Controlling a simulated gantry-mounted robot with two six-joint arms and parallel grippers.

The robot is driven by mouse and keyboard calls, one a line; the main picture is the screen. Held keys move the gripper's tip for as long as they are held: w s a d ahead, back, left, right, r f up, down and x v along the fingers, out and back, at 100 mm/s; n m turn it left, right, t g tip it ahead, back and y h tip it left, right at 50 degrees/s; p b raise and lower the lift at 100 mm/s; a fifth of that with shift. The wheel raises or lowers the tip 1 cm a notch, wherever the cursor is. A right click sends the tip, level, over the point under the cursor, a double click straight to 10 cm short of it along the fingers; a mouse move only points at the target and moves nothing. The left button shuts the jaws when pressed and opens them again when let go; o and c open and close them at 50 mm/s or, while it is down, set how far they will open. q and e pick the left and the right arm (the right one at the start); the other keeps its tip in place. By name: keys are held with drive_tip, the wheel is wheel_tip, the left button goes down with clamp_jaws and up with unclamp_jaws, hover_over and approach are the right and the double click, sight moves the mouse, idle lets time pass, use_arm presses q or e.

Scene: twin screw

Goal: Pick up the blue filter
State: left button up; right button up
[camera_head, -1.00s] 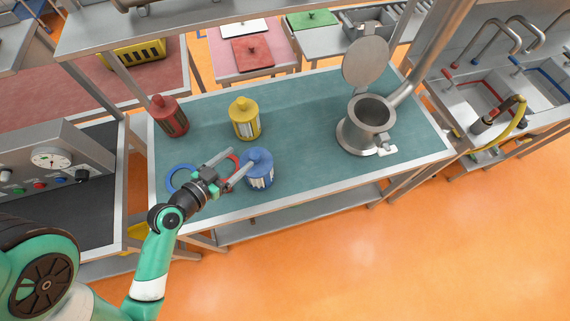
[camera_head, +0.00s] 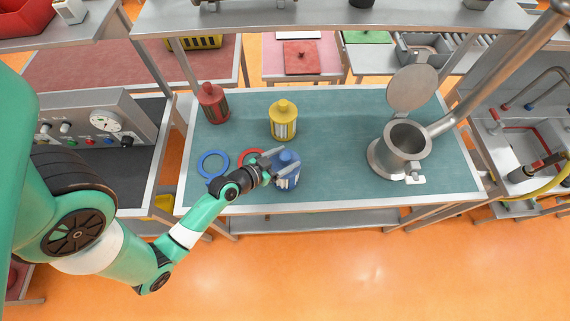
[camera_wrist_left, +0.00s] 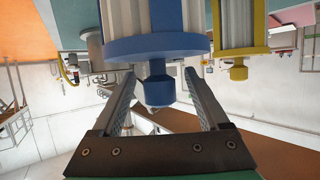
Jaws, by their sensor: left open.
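The blue filter (camera_head: 288,183) stands upright near the front edge of the teal bench. My left gripper (camera_head: 297,153) is open, its fingers reaching over the filter's top from the left. In the left wrist view, the blue filter (camera_wrist_left: 155,45) shows upside down, and its small blue top knob lies between the open fingers (camera_wrist_left: 159,76). I cannot tell whether either finger touches the knob. My right gripper is not in view.
A yellow filter (camera_head: 283,122) and a red filter (camera_head: 213,104) stand behind. A blue ring (camera_head: 202,160) and a partly hidden red ring (camera_head: 243,153) lie to the left. A metal housing (camera_head: 378,158) with its lid raised stands right. Bench between is clear.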

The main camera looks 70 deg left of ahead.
sight(292, 157)
use_arm(q)
drive_tip(key=x, duration=0.3)
drive_tip(key=shift+r, duration=0.1)
clamp_jaws()
idle(1.3)
